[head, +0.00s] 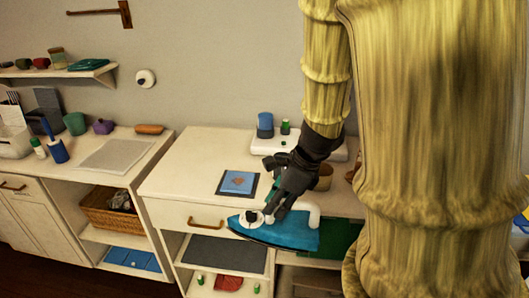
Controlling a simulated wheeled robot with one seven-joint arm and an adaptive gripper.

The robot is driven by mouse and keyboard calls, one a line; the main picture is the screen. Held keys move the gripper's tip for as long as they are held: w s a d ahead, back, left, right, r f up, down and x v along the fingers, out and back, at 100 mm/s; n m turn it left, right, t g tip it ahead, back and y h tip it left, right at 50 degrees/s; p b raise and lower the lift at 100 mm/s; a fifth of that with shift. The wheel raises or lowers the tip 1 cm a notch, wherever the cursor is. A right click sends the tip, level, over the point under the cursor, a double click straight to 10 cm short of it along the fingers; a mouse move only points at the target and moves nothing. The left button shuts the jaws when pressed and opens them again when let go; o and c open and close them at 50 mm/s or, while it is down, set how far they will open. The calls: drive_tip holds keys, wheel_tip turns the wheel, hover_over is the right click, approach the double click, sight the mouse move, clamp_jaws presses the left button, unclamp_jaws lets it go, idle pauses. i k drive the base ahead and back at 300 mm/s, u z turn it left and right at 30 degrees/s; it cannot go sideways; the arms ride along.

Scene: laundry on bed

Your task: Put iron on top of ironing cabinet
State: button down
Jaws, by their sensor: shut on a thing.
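The iron (285,232) has a teal body, a dark soleplate edge and a white handle. It is in front of the cabinet's drawer front in the head view, its pointed end to the left. My gripper (270,212) is dark and shut on the iron at its white upper part, reaching down from the upper right. The fingers cover part of the handle, so the exact grip is hidden. The ironing cabinet (185,165) is cream-white, with a drawer and open shelves below its top. I cannot tell the exact gap between iron and cabinet.
On the cabinet top are a blue picture card (238,183), a white tray (265,147) with small bottles, and a tan bowl (324,177). The top's left part is clear. A second cabinet (150,160) stands left with a basket (110,210). My arm hides the right side.

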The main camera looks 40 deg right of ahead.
sight(187, 174)
drive_tip(key=i, duration=0.95)
